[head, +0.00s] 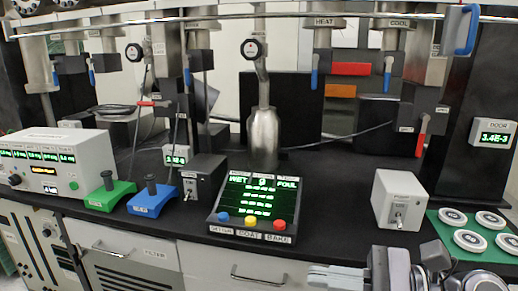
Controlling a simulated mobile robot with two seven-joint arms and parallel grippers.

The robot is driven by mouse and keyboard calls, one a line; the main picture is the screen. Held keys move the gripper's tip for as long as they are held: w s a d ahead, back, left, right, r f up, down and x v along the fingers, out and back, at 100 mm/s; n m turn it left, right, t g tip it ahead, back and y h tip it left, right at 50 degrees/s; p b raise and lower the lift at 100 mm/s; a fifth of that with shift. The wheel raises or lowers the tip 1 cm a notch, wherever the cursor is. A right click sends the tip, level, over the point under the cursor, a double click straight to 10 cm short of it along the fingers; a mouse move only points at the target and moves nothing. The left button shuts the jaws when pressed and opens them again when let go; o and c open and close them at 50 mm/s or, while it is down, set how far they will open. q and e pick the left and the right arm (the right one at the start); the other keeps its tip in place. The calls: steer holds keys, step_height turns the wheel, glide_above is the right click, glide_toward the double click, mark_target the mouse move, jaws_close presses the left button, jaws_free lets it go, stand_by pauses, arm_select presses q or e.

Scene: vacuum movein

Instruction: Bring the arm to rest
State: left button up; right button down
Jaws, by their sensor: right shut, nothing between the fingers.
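My right gripper (318,276) reaches in from the bottom right. Its pale fingers point left and are shut with nothing between them. It is in front of the bench's front edge, near the drawer fronts, and touches nothing that I can make out. Part of my right arm (440,270) shows at the bottom right, cut off by the frame edge. My left gripper and left arm are not in view.
The black bench top (340,185) holds a control panel (253,205) with coloured buttons, a white switch box (400,198), a green mat (445,228) with white discs, and green (108,196) and blue (153,199) pedestals. A white controller (50,165) stands left. Pipework hangs above.

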steer(key=w+d+f+n+t+h, duration=0.1)
steer(key=d+f+n+t+h, duration=0.2)
steer(key=n, duration=0.8)
steer(key=w+d+f+n+t+h, duration=0.1)
steer(key=d+f+n+t+h, duration=0.15)
steer(key=f+n+t, duration=0.65)
steer(key=w+d+f+n+t+h, duration=0.1)
steer(key=n+h, duration=0.3)
steer(key=n, duration=1)
steer(key=s+d+f+m+g+h, duration=0.15)
steer(key=s+f+m+g, duration=0.25)
steer(key=s+f+m, duration=0.5)
steer(key=s+d+f+m+g+h, duration=0.1)
steer(key=s+f+m+g+h, duration=0.3)
steer(key=f+m, duration=0.55)
step_height(320, 180, up, 10)
steer(key=d+n+p, duration=0.1)
steer(key=n+p, duration=0.1)
steer(key=p, duration=1.1)
steer(key=shift+s+d+f+t, duration=0.2)
steer(key=shift+s+f+t, duration=0.05)
steer(key=shift+s+t, duration=0.05)
steer(key=shift+n, duration=0.25)
